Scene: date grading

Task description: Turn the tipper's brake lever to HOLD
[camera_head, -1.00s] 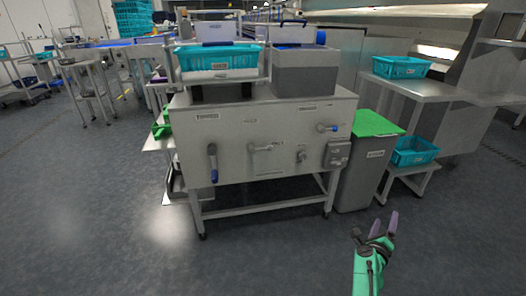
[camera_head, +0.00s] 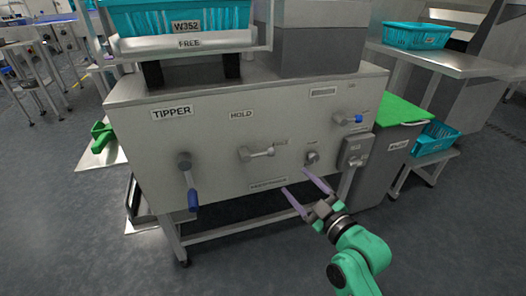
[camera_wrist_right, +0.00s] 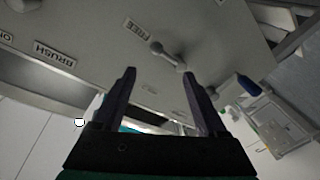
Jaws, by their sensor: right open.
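The brake lever (camera_head: 257,153) is a short grey bar on the tipper's front panel (camera_head: 225,180). It points right, towards a small label (camera_head: 281,143) that reads FREE in the right wrist view (camera_wrist_right: 138,28). The HOLD label (camera_head: 241,114) is above the lever's left end. My right gripper (camera_head: 295,180) is open and empty, below and right of the lever, in front of the panel. In the right wrist view, the lever (camera_wrist_right: 168,55) shows just beyond the open fingers (camera_wrist_right: 160,73), apart from them. My left gripper is not in view.
A blue-handled lever (camera_head: 192,195) hangs down at the panel's left, under the TIPPER label (camera_head: 171,112). A teal crate (camera_head: 150,18) is above.

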